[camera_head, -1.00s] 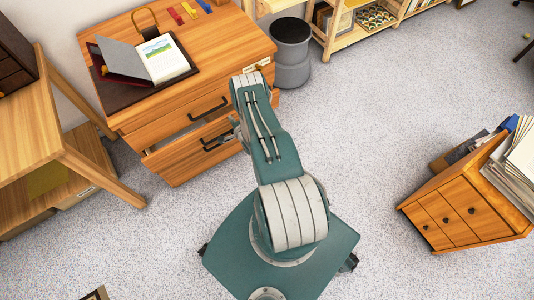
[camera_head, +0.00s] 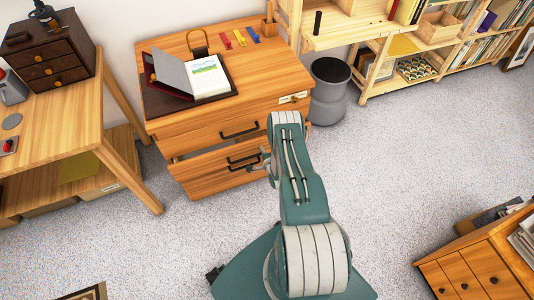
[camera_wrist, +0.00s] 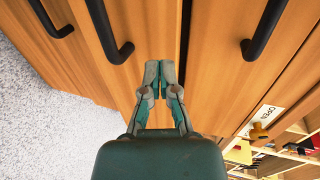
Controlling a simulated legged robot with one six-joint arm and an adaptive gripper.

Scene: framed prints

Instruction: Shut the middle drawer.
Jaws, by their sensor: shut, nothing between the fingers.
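The wooden drawer cabinet (camera_head: 270,85) stands ahead of me. Its middle drawer (camera_head: 205,172) sticks out, with a gap under the top drawer (camera_head: 205,132). In the wrist view, turned sideways, the middle drawer's front (camera_wrist: 150,30) has a black handle (camera_wrist: 110,35) left of my gripper (camera_wrist: 160,75). A dark gap separates it from the top drawer (camera_wrist: 225,70), which has another handle (camera_wrist: 265,30). My gripper is shut and empty, with its fingertips in front of the middle drawer near that gap. Whether they touch is unclear. In the head view my arm mostly hides the gripper.
An open book (camera_head: 205,78) lies on the cabinet top. A grey bin (camera_head: 328,95) stands right of the cabinet, a wooden desk (camera_head: 60,125) left. Carpet (camera_head: 430,150) is clear on the right.

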